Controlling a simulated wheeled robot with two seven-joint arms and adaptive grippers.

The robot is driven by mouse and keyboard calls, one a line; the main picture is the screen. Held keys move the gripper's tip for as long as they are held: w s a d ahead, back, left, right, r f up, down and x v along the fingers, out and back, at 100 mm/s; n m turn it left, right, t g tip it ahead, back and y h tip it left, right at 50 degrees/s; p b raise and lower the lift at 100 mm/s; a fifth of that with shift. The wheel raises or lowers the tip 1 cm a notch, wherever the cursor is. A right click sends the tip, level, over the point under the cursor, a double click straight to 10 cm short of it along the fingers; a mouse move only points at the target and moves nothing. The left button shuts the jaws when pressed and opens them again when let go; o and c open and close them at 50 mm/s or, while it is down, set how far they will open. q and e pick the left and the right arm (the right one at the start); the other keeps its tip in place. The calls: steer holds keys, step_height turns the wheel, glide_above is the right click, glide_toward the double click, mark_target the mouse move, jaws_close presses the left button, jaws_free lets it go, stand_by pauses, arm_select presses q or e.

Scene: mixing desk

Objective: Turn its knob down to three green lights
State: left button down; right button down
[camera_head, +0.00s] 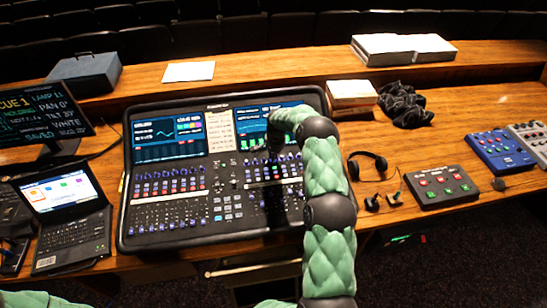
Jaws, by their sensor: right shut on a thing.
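The mixing console (190,222) is a large black desk with rows of purple-lit knobs and faders and two screens at its top. My right arm reaches over its right side. My right gripper (274,146) is at the upper right of the console, just below the right screen (252,122), shut on a small knob that the gripper hides. Small green marks show beside the gripper, too small to count. My left gripper is not in view.
A laptop (70,215) and a monitor (40,118) stand left of the console. Headphones (380,165), a small button box (441,186) and a blue mixer (499,150) lie to the right. Books (352,94) and dark cloth (404,105) sit behind.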

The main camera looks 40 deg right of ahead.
steer(key=c, duration=1.5)
jaws_free()
steer(key=shift+a, duration=0.1)
step_height(320, 180, up, 12)
steer(key=s, duration=0.1)
steer(key=shift+s, duration=0.2)
